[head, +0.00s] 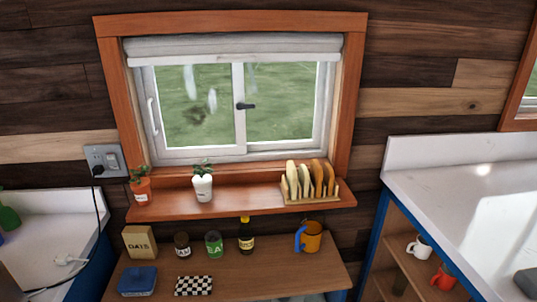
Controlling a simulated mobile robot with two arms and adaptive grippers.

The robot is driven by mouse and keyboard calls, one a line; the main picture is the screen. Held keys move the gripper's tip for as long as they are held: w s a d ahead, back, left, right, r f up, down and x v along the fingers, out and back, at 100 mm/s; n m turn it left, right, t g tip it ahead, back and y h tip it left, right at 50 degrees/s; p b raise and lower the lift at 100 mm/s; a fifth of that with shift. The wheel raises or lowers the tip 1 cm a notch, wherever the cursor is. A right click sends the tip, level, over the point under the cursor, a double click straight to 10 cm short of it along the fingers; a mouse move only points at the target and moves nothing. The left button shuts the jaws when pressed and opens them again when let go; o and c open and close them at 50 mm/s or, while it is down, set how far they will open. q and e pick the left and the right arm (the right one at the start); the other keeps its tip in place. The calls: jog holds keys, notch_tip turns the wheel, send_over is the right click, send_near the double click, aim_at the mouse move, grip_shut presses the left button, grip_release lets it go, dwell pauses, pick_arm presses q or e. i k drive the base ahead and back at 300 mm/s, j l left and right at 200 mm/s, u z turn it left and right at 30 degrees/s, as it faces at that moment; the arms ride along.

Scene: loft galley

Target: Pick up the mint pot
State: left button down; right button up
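Two small potted plants stand upright on the wooden window shelf (240,199). One is a terracotta orange pot (142,192) with green leaves at the shelf's left end. The other is a white pot (203,189) with green leaves, a little right of it. Both seem to carry small markings too small to read, so I cannot tell which is the mint pot. Neither of my grippers shows in the head view.
A rack of upright plates (311,181) stands at the shelf's right end. Below, a lower wooden shelf (250,284) holds an oats box (139,242), jars, a bottle (246,236), an orange mug (313,238) and a blue box (138,281). A cord hangs from the outlet (104,160).

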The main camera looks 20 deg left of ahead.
aim_at(202, 182)
jog(key=u, duration=1.2)
jog(key=i+l+z, duration=0.1)
jog(key=i+l, duration=0.1)
